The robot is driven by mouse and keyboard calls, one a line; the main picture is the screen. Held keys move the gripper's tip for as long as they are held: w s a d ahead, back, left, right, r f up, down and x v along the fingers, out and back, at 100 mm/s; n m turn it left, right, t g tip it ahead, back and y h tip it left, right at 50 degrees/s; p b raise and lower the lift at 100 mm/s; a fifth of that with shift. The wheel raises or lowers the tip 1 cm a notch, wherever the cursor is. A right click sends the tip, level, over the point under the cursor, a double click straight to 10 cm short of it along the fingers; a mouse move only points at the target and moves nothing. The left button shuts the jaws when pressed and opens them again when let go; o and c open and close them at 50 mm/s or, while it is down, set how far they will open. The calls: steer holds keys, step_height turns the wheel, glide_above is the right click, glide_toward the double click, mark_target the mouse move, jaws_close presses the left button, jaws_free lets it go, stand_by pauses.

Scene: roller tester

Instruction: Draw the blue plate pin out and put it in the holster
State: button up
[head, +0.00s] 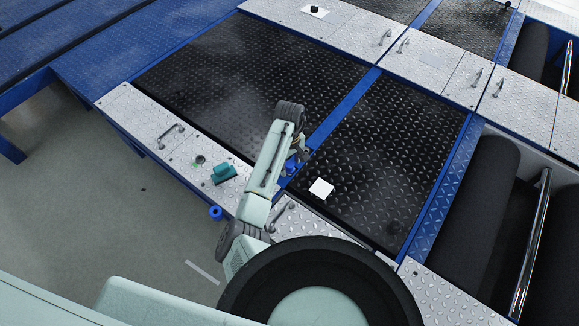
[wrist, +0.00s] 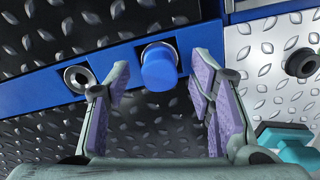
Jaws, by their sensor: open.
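The blue plate pin (wrist: 159,68) shows in the wrist view as a round blue knob, seated in the blue strip between the dark tread plates. My gripper (wrist: 160,86) is open, with one purple-padded finger on each side of the pin and a gap on both sides. In the head view the pin (head: 291,168) is partly hidden by my arm, and my gripper (head: 299,160) is over it near the blue strip. A blue ring-shaped cup (head: 215,212), probably the holster, is at the outer edge of the silver plates.
A metal-rimmed hole (wrist: 77,78) is left of the pin in the strip. A white square (head: 321,188) lies on the right dark plate. Handles (head: 171,134) stick up from the silver plates.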

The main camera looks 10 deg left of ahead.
steer(key=shift+f, duration=0.55)
jaws_close()
